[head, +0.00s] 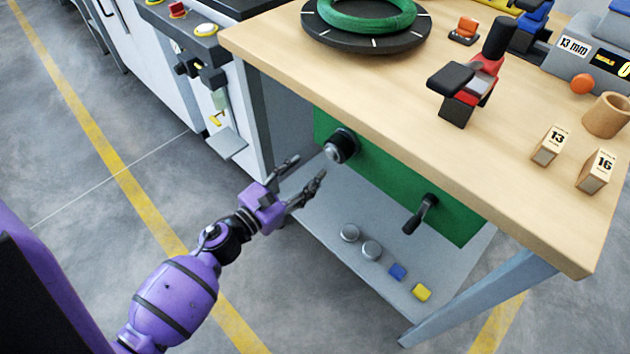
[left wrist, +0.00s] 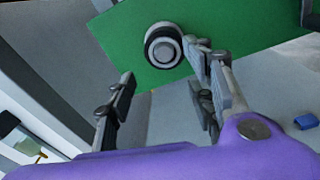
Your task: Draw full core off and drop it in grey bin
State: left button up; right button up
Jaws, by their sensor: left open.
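A short round piece with a black rim and silver face (head: 341,146) sticks out from the green panel (head: 385,178) under the bench top. It also shows in the left wrist view (left wrist: 163,46). I cannot tell if it is a core or only a spindle end. My left gripper (head: 310,169) is open and empty, with its fingers pointing towards this piece. In the left wrist view the piece lies beyond the fingers (left wrist: 162,66), nearer the right one, and looks ungripped. A grey block or bin (head: 565,66) labelled 13 mm stands at the bench's far right. My right gripper is out of view.
A green coil (head: 365,15) lies on a black turntable (head: 330,36). A red and black tool (head: 473,80), a brown tube (head: 607,115) and labelled blocks (head: 548,146) stand on the bench (head: 400,100). A black crank (head: 420,214) hangs from the panel above the lower shelf (head: 350,262).

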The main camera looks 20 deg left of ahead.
aim_at(327, 155)
pick_arm(q)
jog(key=w+m, duration=0.1)
jog(key=w+m+b, duration=0.1)
jog(key=w+m+h, duration=0.1)
jog(key=m, duration=0.1)
jog(key=shift+w+d+f, duration=0.2)
jog(key=shift+w+d, duration=0.05)
jog(key=shift+d, duration=0.15)
jog(key=x, duration=0.7)
jog(key=shift+w+r, duration=0.1)
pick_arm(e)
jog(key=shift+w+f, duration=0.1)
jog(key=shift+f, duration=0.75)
pick_arm(q)
jog(key=shift+c, duration=0.4)
grip_shut()
jog(key=shift+v, duration=2.2)
jog(key=shift+b+v, duration=0.4)
jog(key=shift+v, duration=1.7)
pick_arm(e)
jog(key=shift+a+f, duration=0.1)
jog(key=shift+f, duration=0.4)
pick_arm(q)
jog(key=shift+d, duration=0.1)
